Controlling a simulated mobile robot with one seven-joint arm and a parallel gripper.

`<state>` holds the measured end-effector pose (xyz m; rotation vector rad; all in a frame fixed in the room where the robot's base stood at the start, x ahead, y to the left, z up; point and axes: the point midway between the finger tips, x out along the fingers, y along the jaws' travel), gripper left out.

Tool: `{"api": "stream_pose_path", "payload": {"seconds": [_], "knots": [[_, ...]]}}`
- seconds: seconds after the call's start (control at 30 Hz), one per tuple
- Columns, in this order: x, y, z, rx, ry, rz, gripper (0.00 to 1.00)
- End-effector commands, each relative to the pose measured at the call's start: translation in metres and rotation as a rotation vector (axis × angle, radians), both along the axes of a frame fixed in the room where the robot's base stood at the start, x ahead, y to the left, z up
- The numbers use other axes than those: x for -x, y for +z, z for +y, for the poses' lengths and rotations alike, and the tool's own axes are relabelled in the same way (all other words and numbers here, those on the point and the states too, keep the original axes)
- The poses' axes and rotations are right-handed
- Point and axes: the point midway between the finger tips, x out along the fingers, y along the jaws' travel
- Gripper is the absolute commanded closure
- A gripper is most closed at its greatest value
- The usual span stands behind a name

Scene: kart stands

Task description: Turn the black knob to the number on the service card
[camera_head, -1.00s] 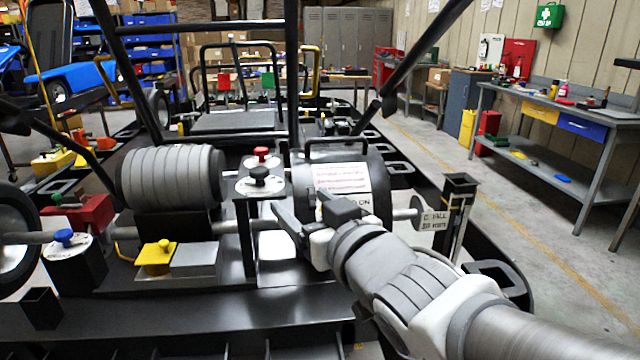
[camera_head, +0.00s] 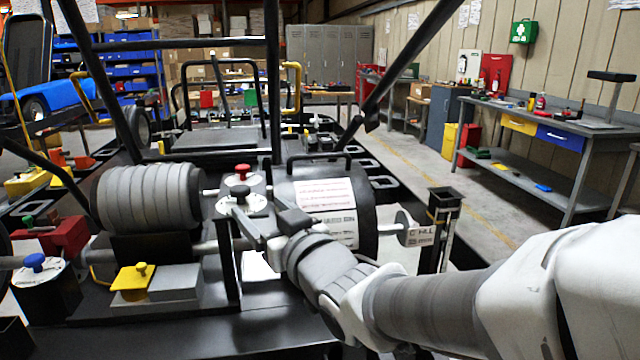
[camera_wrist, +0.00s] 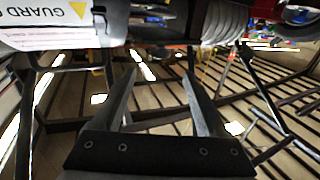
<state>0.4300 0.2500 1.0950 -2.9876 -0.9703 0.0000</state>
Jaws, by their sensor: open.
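The black knob (camera_head: 238,192) stands on a white round dial (camera_head: 243,204) on a black post in the head view. The dial's numbers are too small to read. A white card with red print (camera_head: 325,194) is on the black drum to its right; I cannot read it or tell whether it is the service card. My gripper (camera_head: 242,222) is at the near side of the knob, its fingertips just below the dial in the picture; contact cannot be told. In the wrist view my gripper (camera_wrist: 160,85) is open and empty, and no knob shows between its fingers.
A red knob (camera_head: 242,171) stands just behind the black one. A blue knob (camera_head: 34,262) and a yellow knob (camera_head: 141,271) are at left. A ribbed grey roller (camera_head: 148,196) lies left of the post. A GUARD label (camera_wrist: 55,20) shows in the wrist view.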

Motion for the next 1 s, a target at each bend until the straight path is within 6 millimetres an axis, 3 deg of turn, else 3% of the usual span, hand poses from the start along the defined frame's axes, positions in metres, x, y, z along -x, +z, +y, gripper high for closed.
{"api": "stream_pose_path", "payload": {"seconds": [0.5,0.7,1.0], "knots": [[-0.072,-0.001,0.053,-0.001,0.001,0.001,0.24],[-0.084,0.0,0.062,0.001,0.001,0.001,0.24],[-0.086,0.0,0.063,0.001,0.0,-0.001,0.24]]}}
